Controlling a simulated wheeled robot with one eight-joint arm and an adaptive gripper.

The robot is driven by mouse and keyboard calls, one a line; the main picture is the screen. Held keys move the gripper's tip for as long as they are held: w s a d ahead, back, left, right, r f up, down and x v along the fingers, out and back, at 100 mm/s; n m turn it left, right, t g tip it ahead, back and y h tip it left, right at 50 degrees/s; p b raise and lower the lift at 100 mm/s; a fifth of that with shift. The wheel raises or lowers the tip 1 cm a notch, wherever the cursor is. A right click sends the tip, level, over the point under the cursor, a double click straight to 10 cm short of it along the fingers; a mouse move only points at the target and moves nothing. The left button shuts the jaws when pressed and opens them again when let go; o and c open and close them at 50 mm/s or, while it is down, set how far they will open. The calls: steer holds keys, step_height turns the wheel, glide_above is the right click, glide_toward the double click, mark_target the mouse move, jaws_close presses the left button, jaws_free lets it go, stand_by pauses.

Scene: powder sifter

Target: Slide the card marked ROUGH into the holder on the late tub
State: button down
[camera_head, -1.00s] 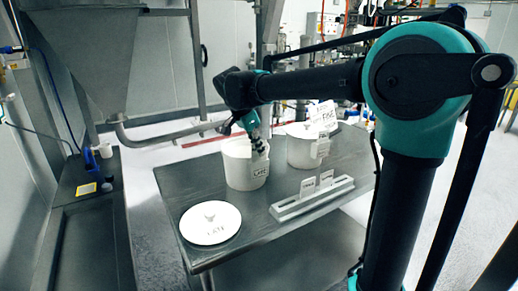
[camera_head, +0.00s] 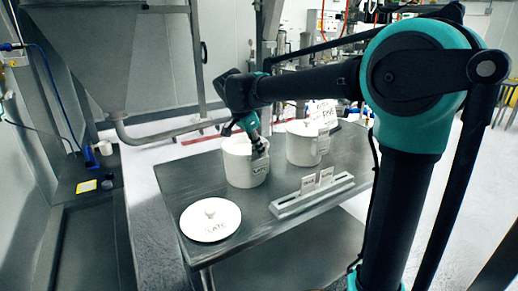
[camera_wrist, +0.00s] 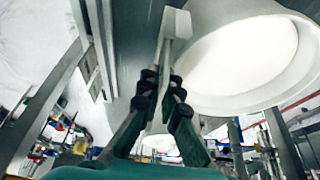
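The late tub (camera_head: 238,171) is a white open tub on the table, with a LATE label (camera_head: 260,167) on its front right side. Its rim also fills the upper right of the wrist view (camera_wrist: 290,88). My gripper (camera_head: 258,149) is at that tub's near right side, just above the label. In the wrist view my gripper (camera_wrist: 161,84) is closed around a thin pale card (camera_wrist: 158,62), seen nearly edge-on; its marking cannot be read. A white block, apparently the holder (camera_wrist: 178,22), is just beyond the fingertips. I cannot tell whether card and holder touch.
A grey rack (camera_head: 288,206) holds two small white cards (camera_head: 308,184). A white lid marked LATE (camera_head: 210,232) lies on the table's near left. A second white tub (camera_head: 300,150) stands behind the rack, with a FINE sign (camera_head: 322,112) by it. The table's near right is clear.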

steer(key=shift+f, duration=0.25)
steer(key=c, duration=1.6)
jaws_free()
steer(key=shift+c, duration=0.2)
